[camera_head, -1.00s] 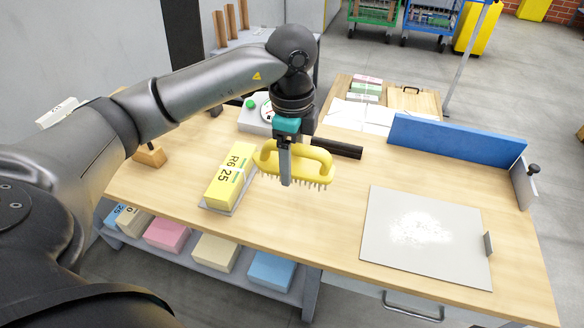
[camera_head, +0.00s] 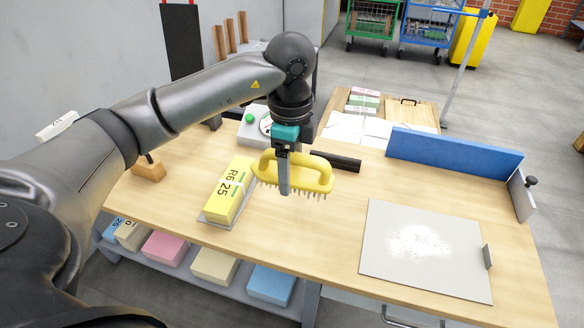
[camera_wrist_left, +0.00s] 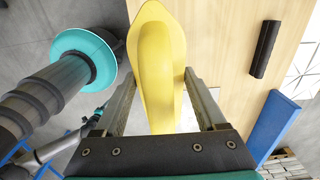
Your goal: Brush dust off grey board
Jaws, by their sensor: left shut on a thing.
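My left gripper (camera_head: 284,180) is shut on the handle of a yellow brush (camera_head: 313,177) and holds it above the wooden table, bristles pointing down. In the left wrist view the yellow brush (camera_wrist_left: 160,65) sits between the two fingers. The grey board (camera_head: 385,248) lies flat on the right front part of the table, with a patch of white dust (camera_head: 418,242) in its middle. The brush is to the left of the board and apart from it. My right gripper is not in view.
A yellow block marked R6 25 (camera_head: 231,188) lies on a tray left of the brush. A black bar (camera_head: 336,161) lies behind it. A blue wall (camera_head: 455,153) stands along the table's back right edge. Table between brush and board is clear.

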